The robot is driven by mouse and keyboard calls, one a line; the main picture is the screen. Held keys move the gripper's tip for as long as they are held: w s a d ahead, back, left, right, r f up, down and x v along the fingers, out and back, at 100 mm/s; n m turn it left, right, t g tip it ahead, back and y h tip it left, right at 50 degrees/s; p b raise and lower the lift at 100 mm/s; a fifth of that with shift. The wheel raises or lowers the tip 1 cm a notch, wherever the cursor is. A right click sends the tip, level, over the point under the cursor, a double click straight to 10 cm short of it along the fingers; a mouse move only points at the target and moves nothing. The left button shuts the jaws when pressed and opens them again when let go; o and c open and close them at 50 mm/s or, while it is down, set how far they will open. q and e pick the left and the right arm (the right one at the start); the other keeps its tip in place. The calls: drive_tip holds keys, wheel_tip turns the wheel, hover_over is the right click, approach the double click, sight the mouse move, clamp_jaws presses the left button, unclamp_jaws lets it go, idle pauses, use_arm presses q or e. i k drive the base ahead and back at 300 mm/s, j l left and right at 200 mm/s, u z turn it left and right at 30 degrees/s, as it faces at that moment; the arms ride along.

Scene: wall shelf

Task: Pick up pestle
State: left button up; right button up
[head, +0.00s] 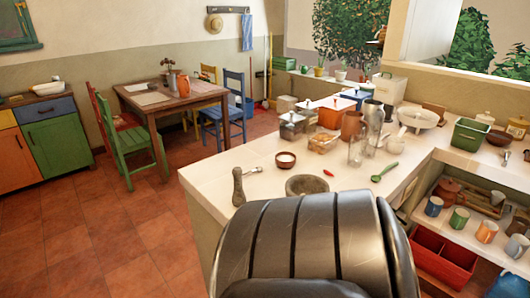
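The grey stone pestle (238,188) stands upright near the left edge of the white tiled counter (215,180) in the head view. A grey stone mortar (307,186) sits to its right, apart from it, with its lower front partly hidden by a large dark ribbed part of my own body. Neither of my grippers can be seen, and nothing is touching the pestle.
A small bowl (286,160), a red chili (328,173) and a green spoon (384,172) lie near the mortar. Glass jars and pots crowd the counter's back. Open shelving with mugs (459,219) is at right; red floor (130,230) is clear at left.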

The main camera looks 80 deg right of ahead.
sight(238, 198)
drive_tip(key=i+z, duration=0.2)
drive_tip(key=z, duration=0.2)
drive_tip(key=i+z, duration=0.15)
drive_tip(key=z, duration=0.3)
drive_tip(key=i+j+z, duration=0.1)
drive_tip(key=z, duration=0.3)
drive_tip(key=i+j+z, duration=0.15)
drive_tip(key=z, duration=0.3)
drive_tip(key=i+j+z, duration=0.1)
drive_tip(key=z, duration=0.3)
drive_tip(key=i+j+z, duration=0.25)
drive_tip(key=z, duration=0.2)
drive_tip(key=i+j+z, duration=0.2)
drive_tip(key=z, duration=0.2)
drive_tip(key=i+j+z, duration=0.1)
drive_tip(key=j+z, duration=0.3)
drive_tip(key=l, duration=0.1)
